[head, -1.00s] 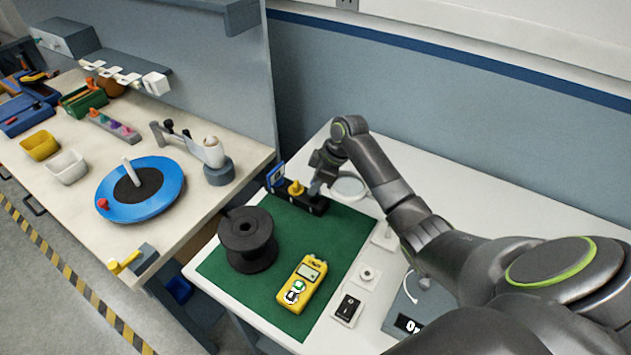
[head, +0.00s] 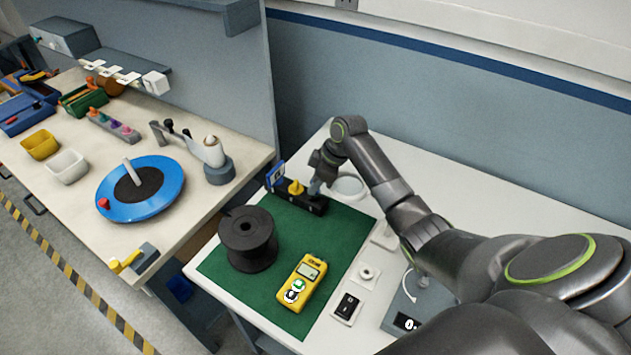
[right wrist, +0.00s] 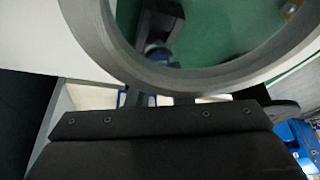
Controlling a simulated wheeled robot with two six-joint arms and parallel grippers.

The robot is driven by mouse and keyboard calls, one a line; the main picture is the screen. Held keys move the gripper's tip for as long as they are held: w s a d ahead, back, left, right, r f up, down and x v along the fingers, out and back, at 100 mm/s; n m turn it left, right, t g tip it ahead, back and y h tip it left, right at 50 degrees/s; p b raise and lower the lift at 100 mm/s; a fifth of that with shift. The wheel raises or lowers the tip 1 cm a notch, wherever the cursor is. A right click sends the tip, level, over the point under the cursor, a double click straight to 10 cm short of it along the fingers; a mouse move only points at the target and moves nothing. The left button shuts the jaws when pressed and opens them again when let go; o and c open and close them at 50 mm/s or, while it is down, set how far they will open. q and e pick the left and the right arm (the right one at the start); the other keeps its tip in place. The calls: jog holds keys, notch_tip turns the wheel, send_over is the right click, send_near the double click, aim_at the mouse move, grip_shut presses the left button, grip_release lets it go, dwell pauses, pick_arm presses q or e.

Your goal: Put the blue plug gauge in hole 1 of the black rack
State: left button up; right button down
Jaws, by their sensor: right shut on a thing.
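The black rack (head: 318,207) stands at the back edge of the green mat (head: 222,268). A yellow knobbed piece (head: 296,187) stands in it, and a blue framed piece (head: 275,174) is at its left end. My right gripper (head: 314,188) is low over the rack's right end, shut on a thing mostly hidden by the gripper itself. In the right wrist view a small bluish part (right wrist: 156,48) shows by the fingers, likely the blue plug gauge; its tip is hidden. I cannot tell whether it is in a hole. My left gripper is out of view.
A black spool (head: 247,240) and a yellow meter (head: 302,283) are on the mat. A pale ring (head: 349,187) is close beside my right wrist. A black switch (head: 347,306) and a small white-based roller (head: 366,274) lie right of the mat. The mat's middle is clear.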

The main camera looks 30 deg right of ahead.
jog(key=shift+f, duration=0.25)
jog(key=shift+r, duration=0.15)
jog(key=shift+w+r+p, duration=0.1)
jog(key=shift+r+p, duration=0.05)
jog(key=shift+p, duration=0.2)
dwell(1.0)
jog(key=shift+r+p, duration=1.45)
jog(key=shift+p, duration=0.2)
